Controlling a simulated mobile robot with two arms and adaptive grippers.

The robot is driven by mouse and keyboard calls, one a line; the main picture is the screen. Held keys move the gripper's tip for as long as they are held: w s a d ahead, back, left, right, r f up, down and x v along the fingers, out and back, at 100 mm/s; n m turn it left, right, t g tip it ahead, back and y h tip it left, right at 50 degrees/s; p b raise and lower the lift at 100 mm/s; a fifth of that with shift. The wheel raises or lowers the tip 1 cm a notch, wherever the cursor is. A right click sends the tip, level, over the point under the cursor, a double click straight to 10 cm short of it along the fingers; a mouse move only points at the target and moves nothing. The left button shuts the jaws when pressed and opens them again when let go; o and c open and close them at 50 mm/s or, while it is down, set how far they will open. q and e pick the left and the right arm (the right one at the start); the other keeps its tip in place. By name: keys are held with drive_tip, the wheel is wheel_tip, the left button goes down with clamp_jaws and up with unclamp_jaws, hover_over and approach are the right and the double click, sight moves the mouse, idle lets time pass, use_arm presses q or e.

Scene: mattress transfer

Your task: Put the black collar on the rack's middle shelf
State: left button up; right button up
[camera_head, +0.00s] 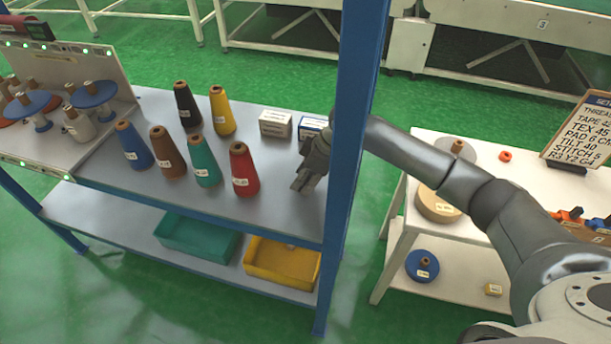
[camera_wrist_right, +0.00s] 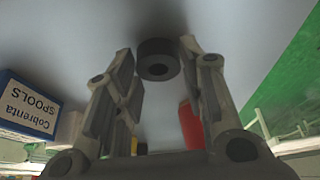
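The black collar (camera_wrist_right: 158,58) is a short dark ring with a hole, seen in the right wrist view just beyond and between my right fingertips. The grey shelf surface is behind it; I cannot tell whether the two touch. My right gripper (camera_head: 303,184) is over the right end of the rack's cone-bearing shelf (camera_head: 280,215), inside the blue post. In the right wrist view my right gripper (camera_wrist_right: 158,52) is open, its fingers either side of the collar, with no clear grip. The collar is hidden in the head view. My left gripper is not in view.
A red cone (camera_head: 243,170) stands just left of my right gripper, with several other cones beyond. A white box (camera_head: 275,124) and a blue box (camera_head: 313,127) stand behind it. The blue post (camera_head: 352,140) is close on the right. Bins sit on the lower shelf (camera_head: 140,225).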

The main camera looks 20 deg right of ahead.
drive_tip(key=shift+o, duration=1.4)
drive_tip(key=shift+r, duration=0.1)
drive_tip(key=shift+r, duration=0.25)
drive_tip(key=b+v, duration=0.1)
drive_tip(key=v, duration=1.1)
drive_tip(key=shift+r, duration=0.3)
drive_tip(key=shift+w+d, duration=0.1)
